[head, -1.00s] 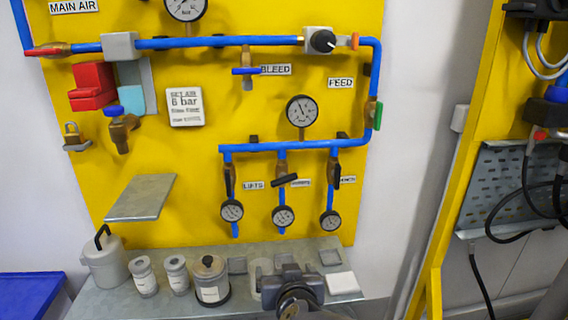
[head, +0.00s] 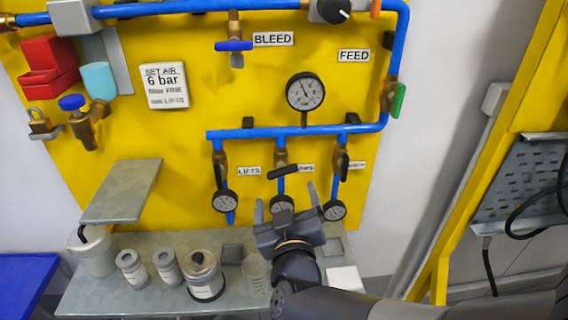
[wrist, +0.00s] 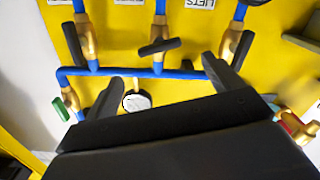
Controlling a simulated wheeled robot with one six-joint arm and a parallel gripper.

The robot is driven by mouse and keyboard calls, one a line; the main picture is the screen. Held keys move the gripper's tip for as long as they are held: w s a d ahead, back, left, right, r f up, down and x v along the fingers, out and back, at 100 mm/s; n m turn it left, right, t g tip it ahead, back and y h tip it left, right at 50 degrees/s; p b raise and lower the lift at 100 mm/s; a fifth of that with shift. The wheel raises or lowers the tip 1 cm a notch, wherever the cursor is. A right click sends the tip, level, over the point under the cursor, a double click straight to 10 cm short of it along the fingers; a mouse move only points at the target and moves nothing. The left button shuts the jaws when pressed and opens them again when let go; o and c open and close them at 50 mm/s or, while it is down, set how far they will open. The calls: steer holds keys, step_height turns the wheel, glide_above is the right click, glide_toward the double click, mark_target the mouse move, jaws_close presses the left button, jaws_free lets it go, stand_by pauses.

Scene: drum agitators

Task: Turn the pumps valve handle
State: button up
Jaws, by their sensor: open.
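The pumps valve handle (head: 283,172) is a black lever on the middle of three blue branch pipes, beside a partly covered label. It lies nearly crosswise to its pipe, slightly tilted. It also shows in the wrist view (wrist: 159,47), where the picture is upside down. My gripper (head: 286,200) is open and empty, just below and in front of this handle in the head view. In the wrist view its two fingers (wrist: 163,76) spread to either side of the middle pipe, apart from the handle. The gripper partly covers the middle lower gauge (head: 281,204).
The LIFTS handle (head: 219,175) and the right branch handle (head: 344,164) stand close on both sides, along their pipes. Small gauges hang below. A grey shelf (head: 110,292) with several canisters lies beneath, and a slanted plate (head: 122,190) juts out at left.

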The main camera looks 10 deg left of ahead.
mark_target(283, 174)
steer(key=p+x, duration=0.1)
steer(key=x, duration=0.9)
steer(key=shift+s, duration=0.1)
steer(key=c, duration=1)
steer(key=m+b, duration=0.2)
steer(key=shift+d+f+b, duration=0.1)
steer(key=shift+f+b, duration=0.15)
steer(key=shift+b, duration=0.15)
steer(key=shift+m+b, duration=0.7)
steer(key=shift+b, duration=0.05)
steer(key=shift+r+m, duration=0.25)
steer(key=shift+m, duration=0.15)
steer(key=o, duration=1)
